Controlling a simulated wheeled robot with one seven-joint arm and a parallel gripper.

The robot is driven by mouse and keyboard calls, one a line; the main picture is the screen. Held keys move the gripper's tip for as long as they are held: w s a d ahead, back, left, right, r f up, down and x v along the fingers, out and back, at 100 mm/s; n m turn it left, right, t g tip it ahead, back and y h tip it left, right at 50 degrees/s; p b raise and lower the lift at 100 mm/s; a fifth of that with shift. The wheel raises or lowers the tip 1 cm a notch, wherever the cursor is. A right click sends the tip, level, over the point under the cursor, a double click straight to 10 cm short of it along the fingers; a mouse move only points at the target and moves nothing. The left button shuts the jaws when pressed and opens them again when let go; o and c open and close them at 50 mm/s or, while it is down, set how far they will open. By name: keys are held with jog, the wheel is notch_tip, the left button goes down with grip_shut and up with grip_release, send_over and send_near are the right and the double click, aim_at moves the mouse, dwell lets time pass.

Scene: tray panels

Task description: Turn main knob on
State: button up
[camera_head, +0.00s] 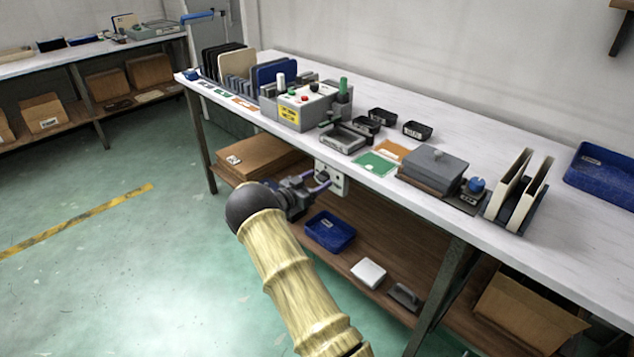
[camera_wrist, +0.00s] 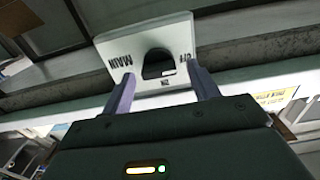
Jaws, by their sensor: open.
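The main knob is a dark, rounded knob (camera_wrist: 154,62) on a white plate (camera_wrist: 112,50) lettered MAIN, with smaller words beside the knob that look like OFF and ON. In the head view the plate (camera_head: 338,187) hangs at the front edge of the workbench, just below the top. My gripper (camera_wrist: 162,71) is open, with one purple finger on each side of the knob. I cannot tell whether the fingers touch it. In the head view my gripper (camera_head: 325,184) is right in front of the plate and partly hides it.
A lower shelf holds a blue bin (camera_head: 330,231) and cardboard (camera_head: 255,157). The green floor on the left is clear.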

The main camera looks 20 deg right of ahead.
jog(key=shift+w+d, duration=0.1)
jog(key=shift+d, duration=0.2)
jog(key=c, duration=1)
